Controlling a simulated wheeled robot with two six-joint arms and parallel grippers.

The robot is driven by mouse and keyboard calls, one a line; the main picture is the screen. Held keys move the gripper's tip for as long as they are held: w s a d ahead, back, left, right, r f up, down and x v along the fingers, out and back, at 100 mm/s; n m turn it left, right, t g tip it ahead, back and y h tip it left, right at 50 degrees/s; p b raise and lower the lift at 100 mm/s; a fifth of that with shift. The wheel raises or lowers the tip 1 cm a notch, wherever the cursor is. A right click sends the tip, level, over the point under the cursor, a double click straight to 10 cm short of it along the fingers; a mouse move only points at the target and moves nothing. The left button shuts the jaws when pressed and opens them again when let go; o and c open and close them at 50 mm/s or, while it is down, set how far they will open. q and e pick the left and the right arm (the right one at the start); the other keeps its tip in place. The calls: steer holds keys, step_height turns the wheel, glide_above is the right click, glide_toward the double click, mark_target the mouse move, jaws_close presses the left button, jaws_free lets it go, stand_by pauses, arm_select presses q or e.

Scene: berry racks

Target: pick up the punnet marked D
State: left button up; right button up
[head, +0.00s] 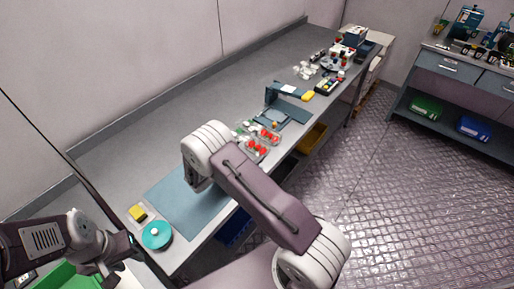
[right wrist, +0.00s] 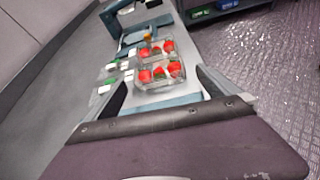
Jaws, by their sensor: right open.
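Two clear punnets of red berries stand close together on the grey bench. The nearer punnet (head: 257,149) also shows in the right wrist view (right wrist: 160,86). The farther punnet (head: 269,136) is just behind it, and it too shows in the right wrist view (right wrist: 150,54). I cannot read a letter on either one. My right gripper (right wrist: 160,78) is open and empty, its fingers on either side of the view of the nearer punnet, seemingly still short of it. In the head view my right arm hides that gripper. My left gripper (head: 117,262) is low at the left, away from the punnets; its jaws are unclear.
Small white and green pieces (right wrist: 106,86) lie left of the punnets. A blue stand (head: 284,98) is behind them. A blue mat (head: 185,208), a teal round object (head: 157,236) and a yellow block (head: 137,213) are on the near bench. The left bench side is bare.

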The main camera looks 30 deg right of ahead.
mark_target(262, 143)
steer(key=x, duration=0.3)
steer(key=shift+w+f+p, duration=0.2)
steer(key=shift+w+p, duration=0.15)
steer(key=shift+w, duration=0.05)
steer(key=d+p, duration=0.1)
steer(key=d, duration=0.1)
steer(key=shift+d, duration=0.3)
steer(key=shift+p+x, duration=0.3)
steer(key=shift+x, duration=0.95)
steer(key=shift+w+f, duration=0.3)
steer(key=shift+f, duration=0.05)
steer(key=shift+s+r, duration=0.1)
steer(key=c, duration=0.6)
steer(key=shift+a, duration=0.1)
steer(key=c, duration=0.6)
arm_select(q)
steer(key=shift+w+r, duration=0.15)
steer(key=shift+r, duration=0.45)
steer(key=shift+w+r, duration=0.15)
steer(key=shift+r, duration=0.4)
